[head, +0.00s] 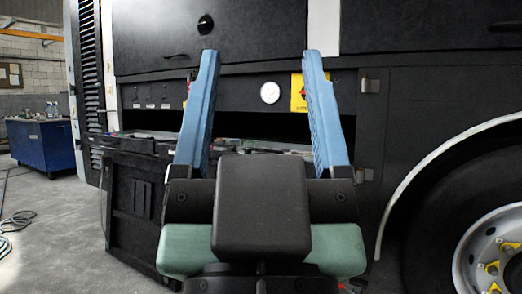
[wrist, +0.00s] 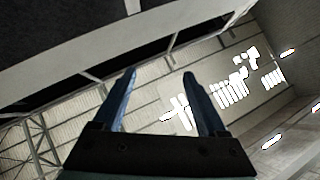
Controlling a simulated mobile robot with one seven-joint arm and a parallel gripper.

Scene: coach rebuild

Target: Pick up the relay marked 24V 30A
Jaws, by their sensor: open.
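My gripper (head: 259,58) stands in the middle of the head view with its two blue fingers pointing up and wide apart. It is open, and nothing is held between the fingers. It also shows in the wrist view (wrist: 159,75), open and empty against the ceiling. I cannot make out a relay marked 24V 30A in either view. Small items (head: 262,145) show between the fingers, at the open bay low in the coach's side. They are too small to tell apart, and my gripper hides part of the bay.
The dark coach side (head: 420,65) fills most of the head view. A lowered black flap (head: 135,200) is left of my gripper and a wheel (head: 490,245) is at right. A blue cabinet (head: 42,145) stands far left, with hoses (head: 14,225) on the floor nearby.

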